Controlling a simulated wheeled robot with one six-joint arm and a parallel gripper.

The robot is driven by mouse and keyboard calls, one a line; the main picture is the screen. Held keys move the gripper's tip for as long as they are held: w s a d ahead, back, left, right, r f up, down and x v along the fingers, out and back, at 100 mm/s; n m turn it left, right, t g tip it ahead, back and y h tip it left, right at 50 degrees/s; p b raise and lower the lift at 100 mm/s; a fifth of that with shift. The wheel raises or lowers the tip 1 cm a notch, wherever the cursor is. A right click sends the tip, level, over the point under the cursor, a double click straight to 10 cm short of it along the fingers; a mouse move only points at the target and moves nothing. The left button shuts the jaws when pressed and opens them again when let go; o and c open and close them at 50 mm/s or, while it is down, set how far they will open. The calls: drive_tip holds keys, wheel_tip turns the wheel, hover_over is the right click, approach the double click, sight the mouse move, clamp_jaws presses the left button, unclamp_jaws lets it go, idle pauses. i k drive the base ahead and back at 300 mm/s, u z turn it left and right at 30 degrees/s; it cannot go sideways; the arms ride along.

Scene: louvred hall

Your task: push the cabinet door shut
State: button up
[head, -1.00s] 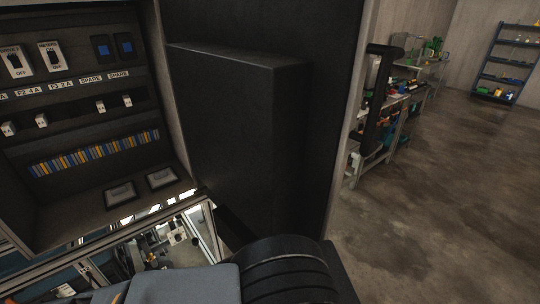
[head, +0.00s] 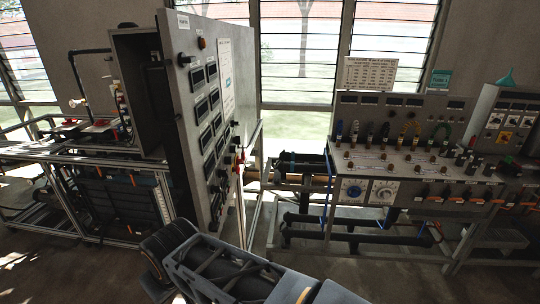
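A tall grey panel (head: 207,105), which looks like the cabinet door, stands left of centre in the head view. Its face with dark meters and switches is turned to the right, and its dark near edge is towards me. An open-sided dark box (head: 138,95), apparently part of the cabinet, is behind it on the left. The panel stands out at an angle from this box. How far the door is open cannot be told exactly. Part of my arm lies across the bottom, below the panel and apart from it in the picture. My gripper is not visible.
A metal frame (head: 100,245) with pipes stands at the left, under the box. A grey test bench (head: 400,195) with knobs and coloured cables stands at the right. Louvred windows (head: 300,50) line the back. Some bare floor shows at the lower left.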

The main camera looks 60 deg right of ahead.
sight(171, 102)
drive_tip(key=k, duration=0.4)
drive_tip(key=z, duration=1.05)
drive_tip(key=i, duration=0.95)
drive_tip(key=k, duration=0.45)
drive_tip(key=z, duration=1.45)
drive_tip(key=k, duration=0.85)
drive_tip(key=u, duration=1.45)
drive_tip(key=i, duration=0.5)
drive_tip(key=z, duration=0.05)
